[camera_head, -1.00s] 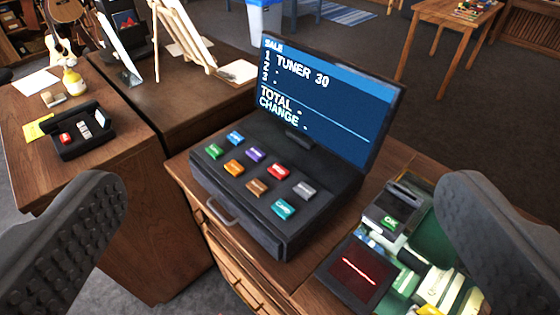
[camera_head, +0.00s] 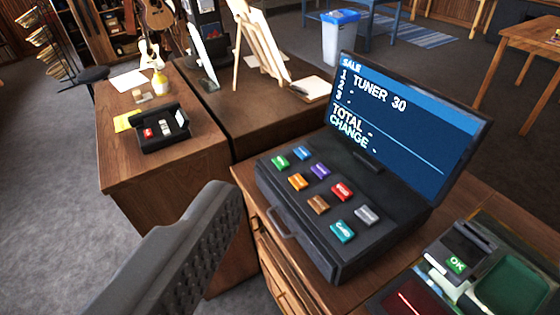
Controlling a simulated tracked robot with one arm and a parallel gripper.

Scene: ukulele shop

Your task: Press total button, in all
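The black cash register (camera_head: 300,235) stands on a wooden counter right of centre. Its tilted screen (camera_head: 410,125) reads SALE, line 1 TUNER 30, with dashes beside TOTAL and CHANGE. Its keypad has green (camera_head: 280,162), blue (camera_head: 302,153), purple (camera_head: 320,171), orange (camera_head: 298,181), red (camera_head: 342,191), brown (camera_head: 318,204), grey (camera_head: 366,214) and teal (camera_head: 342,231) buttons. The teal label seems to read CARD; the others are too small to read, so I cannot tell which is total. One finger of my gripper (camera_head: 185,245) shows left of the register, its ridged pad bare, touching nothing; the other is out of view.
A card terminal with a green OK key (camera_head: 457,264) and a dark red-lit scanner (camera_head: 405,300) lie right of the register. A small black case (camera_head: 160,145) sits on the left desk (camera_head: 190,165). Grey floor (camera_head: 50,150) is open at left.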

